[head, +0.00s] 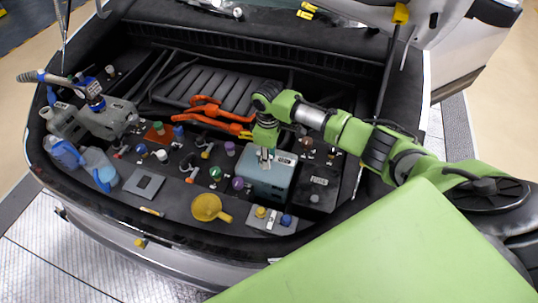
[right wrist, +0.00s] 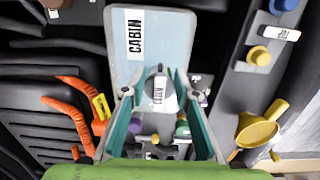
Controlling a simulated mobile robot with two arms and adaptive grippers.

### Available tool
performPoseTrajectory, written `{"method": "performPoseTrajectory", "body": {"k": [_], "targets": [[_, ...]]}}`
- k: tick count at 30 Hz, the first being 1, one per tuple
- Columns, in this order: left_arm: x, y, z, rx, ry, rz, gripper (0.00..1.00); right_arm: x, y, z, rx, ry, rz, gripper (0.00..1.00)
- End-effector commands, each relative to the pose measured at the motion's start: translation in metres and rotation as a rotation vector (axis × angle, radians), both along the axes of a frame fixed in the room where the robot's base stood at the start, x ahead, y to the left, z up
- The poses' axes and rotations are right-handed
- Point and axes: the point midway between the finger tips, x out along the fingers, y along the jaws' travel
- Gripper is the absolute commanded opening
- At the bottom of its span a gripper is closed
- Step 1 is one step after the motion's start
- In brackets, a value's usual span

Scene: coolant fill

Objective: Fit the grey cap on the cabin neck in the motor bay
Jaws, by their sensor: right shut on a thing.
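The cabin tank is a pale blue box (head: 272,183) in the motor bay, and its CABIN label shows in the right wrist view (right wrist: 134,34). My right gripper (head: 265,158) reaches down over the top of the tank. In the right wrist view my right gripper (right wrist: 156,88) is shut on the grey cap (right wrist: 151,76), a dark grey round cap with a white label. The cap is over the near part of the tank top. The neck is hidden under cap and fingers, and I cannot tell whether the cap touches it. My left gripper is not in view.
A yellow funnel (head: 207,207) lies on the front ledge, left of the tank. A panel with yellow and blue caps (head: 264,218) is in front of it. Orange cables (head: 216,117) run behind. Several bottles and jugs (head: 95,165) stand at the bay's left.

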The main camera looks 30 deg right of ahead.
Motion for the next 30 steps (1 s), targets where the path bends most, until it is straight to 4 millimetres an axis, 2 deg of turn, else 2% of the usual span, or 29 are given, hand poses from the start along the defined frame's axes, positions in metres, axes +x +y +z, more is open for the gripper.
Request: {"method": "performPoseTrajectory", "body": {"k": [3,4,6,15,19,23,30], "targets": [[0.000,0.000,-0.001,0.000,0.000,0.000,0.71,0.000,0.000,-0.004,0.000,0.000,0.000,0.12],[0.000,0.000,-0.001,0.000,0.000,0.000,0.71,0.000,0.000,-0.003,0.001,-0.001,0.000,0.36],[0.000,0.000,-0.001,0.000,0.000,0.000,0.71,0.000,0.000,-0.002,0.000,0.000,0.000,0.47],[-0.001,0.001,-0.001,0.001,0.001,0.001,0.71,0.000,0.000,-0.002,-0.001,-0.001,0.000,0.47],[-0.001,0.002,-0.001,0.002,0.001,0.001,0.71,0.001,0.000,0.006,0.001,-0.002,0.000,0.47],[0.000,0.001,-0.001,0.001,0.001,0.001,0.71,0.001,0.000,0.027,-0.001,-0.005,0.002,0.47],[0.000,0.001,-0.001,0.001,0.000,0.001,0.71,0.001,0.001,0.079,0.000,-0.004,0.001,0.47]]}}
